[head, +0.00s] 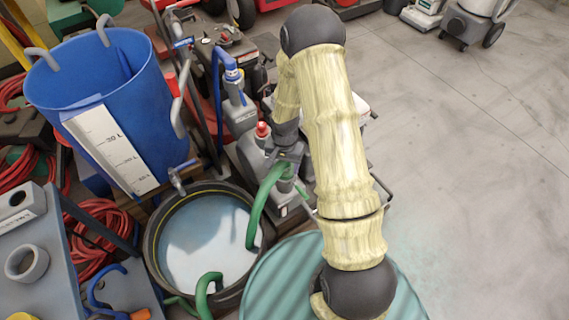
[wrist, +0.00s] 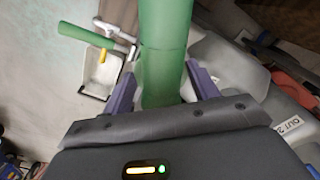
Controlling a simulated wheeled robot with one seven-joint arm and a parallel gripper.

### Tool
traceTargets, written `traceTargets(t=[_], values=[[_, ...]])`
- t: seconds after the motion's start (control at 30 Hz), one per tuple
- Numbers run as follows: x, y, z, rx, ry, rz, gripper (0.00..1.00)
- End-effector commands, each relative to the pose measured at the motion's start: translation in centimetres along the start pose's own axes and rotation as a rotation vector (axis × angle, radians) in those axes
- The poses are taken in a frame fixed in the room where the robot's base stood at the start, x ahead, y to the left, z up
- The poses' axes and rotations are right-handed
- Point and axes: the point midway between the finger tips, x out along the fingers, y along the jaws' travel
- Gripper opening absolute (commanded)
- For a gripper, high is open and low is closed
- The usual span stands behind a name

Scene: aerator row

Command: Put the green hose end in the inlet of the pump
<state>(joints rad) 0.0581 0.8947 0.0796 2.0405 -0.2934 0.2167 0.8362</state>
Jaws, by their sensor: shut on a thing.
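The green hose (head: 262,203) arcs from my gripper (head: 287,160) down into the round tub. In the wrist view my gripper (wrist: 161,75) has its purple fingers on either side of the green hose (wrist: 165,45) and is shut on it. The pump (head: 250,157) is a grey body with a red cap, just behind and left of my gripper. In the wrist view its grey casing (wrist: 228,72) lies right of the hose, with a label reading "OUT". I cannot make out the inlet, nor whether the hose end touches the pump.
The round tub (head: 154,235) with a dark rim holds pale liquid; a second green hose piece (head: 207,290) bends over its near rim. A blue barrel (head: 150,85) stands at the left. A ribbed teal lid (head: 285,285) lies in front. Open floor (head: 470,150) extends right.

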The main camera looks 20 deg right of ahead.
Motion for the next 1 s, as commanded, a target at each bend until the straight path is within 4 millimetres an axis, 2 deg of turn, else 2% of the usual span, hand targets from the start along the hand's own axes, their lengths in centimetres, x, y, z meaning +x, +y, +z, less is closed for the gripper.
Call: traceTargets(t=[0.77, 0.8, 0.9, 1.0], values=[[1.6, 0.0, 0.0, 0.000, 0.000, 0.000, 0.31], [1.5, 0.0, 0.0, 0.000, 0.000, 0.000, 0.67], [1.5, 0.0, 0.0, 0.000, 0.000, 0.000, 0.85], [1.5, 0.0, 0.0, 0.000, 0.000, 0.000, 0.85]])
